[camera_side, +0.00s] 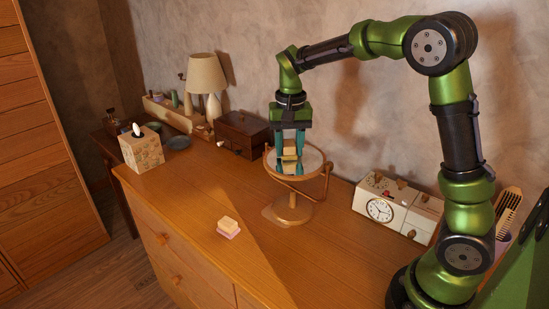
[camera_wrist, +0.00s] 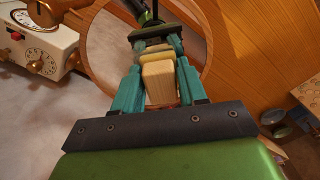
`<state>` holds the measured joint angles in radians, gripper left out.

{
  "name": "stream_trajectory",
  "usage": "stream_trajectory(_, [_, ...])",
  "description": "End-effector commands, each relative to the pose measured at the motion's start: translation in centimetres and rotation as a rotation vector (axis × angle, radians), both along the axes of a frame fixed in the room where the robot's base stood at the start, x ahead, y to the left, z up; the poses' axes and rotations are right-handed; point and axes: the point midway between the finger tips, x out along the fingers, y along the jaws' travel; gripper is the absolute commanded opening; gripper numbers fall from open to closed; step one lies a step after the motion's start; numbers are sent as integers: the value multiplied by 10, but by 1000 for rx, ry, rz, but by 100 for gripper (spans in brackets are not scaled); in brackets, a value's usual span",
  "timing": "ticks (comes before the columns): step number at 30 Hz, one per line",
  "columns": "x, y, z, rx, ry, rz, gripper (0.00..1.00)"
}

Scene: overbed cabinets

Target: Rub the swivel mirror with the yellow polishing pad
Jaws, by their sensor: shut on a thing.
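The swivel mirror (camera_side: 312,160) is a round glass in a wooden frame on a turned stand, tilted face up. In the wrist view the mirror (camera_wrist: 112,48) lies beyond my fingers. My gripper (camera_side: 290,164) points down over the glass, shut on the polishing pad (camera_side: 290,151), a pale block with a yellowish part below. The pad also shows between the teal fingers in the wrist view (camera_wrist: 158,82). The pad's underside is hidden, so I cannot tell whether it touches the glass. Fingers and pad cover part of the mirror.
A second block, cream on a pink pad (camera_side: 229,226), lies on the dresser top (camera_side: 190,205). A white clock box (camera_side: 393,207) stands right of the mirror. A dark wooden box (camera_side: 242,132), lamp (camera_side: 207,78) and tissue box (camera_side: 142,150) stand to its left.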

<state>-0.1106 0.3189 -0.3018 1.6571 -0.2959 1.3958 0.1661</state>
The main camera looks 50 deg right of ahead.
Motion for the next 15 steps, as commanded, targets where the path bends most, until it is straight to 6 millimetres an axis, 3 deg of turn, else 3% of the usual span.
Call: stream_trajectory(15, [-48, 2, 0, 0, 1, 2, 17])
